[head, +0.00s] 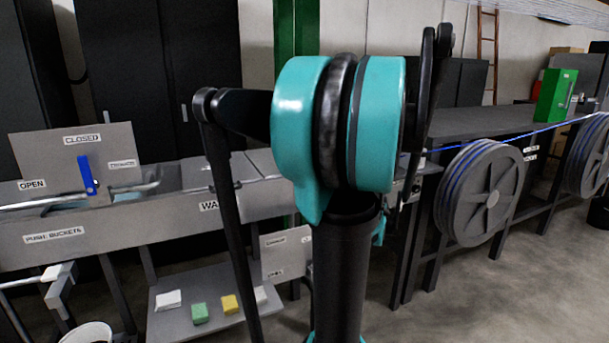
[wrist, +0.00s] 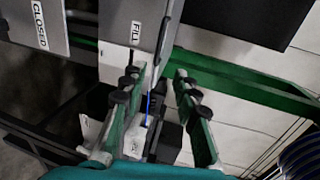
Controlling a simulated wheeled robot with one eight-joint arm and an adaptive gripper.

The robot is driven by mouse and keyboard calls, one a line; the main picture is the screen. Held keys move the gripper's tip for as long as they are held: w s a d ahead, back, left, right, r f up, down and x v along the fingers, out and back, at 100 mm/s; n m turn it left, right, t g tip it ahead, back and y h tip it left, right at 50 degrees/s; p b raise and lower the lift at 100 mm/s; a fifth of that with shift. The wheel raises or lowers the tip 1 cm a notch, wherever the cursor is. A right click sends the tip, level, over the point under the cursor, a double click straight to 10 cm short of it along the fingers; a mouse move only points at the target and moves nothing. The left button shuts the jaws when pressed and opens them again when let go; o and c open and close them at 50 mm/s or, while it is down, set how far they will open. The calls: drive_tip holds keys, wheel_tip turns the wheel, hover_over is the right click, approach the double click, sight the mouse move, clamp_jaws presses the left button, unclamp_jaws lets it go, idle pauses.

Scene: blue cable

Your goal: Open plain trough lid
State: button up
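A long grey trough (head: 105,233) runs along the left in the head view, its front labelled "PUSH BUCKETS" and, partly hidden, "WA...". Flat grey panels (head: 264,162) on its top, left of my arm, look like lids lying closed; I cannot tell which is the plain one. My teal and black arm hides part of the trough and the gripper in the head view. In the wrist view my gripper (wrist: 158,78) has its two green fingers spread apart with nothing held. A grey panel marked "FILL" (wrist: 137,32) lies just beyond the fingers.
A low shelf (head: 178,325) holds coloured blocks. A blue cable (head: 510,137) runs along the right bench.

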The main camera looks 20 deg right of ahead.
drive_tip(key=x, duration=1.7)
drive_tip(key=shift+a, duration=0.1)
clamp_jaws()
